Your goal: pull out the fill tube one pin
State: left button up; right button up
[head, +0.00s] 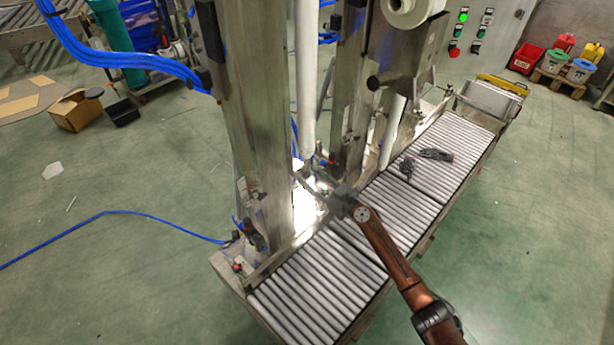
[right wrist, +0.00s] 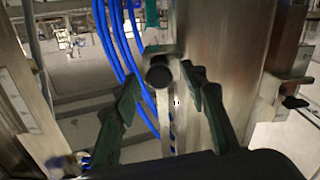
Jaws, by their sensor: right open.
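A white fill tube (head: 306,75) hangs between the steel columns, and a second white tube (head: 392,130) stands further right. My right gripper (head: 314,180) reaches in from the lower right to just below the nearer tube's lower end. In the right wrist view my right gripper (right wrist: 162,80) is open, its two dark green fingers apart. A round black knob (right wrist: 159,76), apparently the pin's head, shows between the fingertips on a metal bracket. I see no firm contact with it. The pin's shaft is hidden behind the knob. My left gripper is not in view.
A steel column (head: 250,120) stands close left of my right gripper; a column also shows in the wrist view (right wrist: 235,60). Blue hoses (right wrist: 118,45) run behind the knob. The roller conveyor (head: 310,285) lies below, with dark gloves (head: 435,154) on it.

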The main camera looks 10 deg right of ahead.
jog(key=shift+x, duration=0.8)
jog(key=shift+c, duration=0.4)
grip_shut()
jog(key=shift+f, duration=0.1)
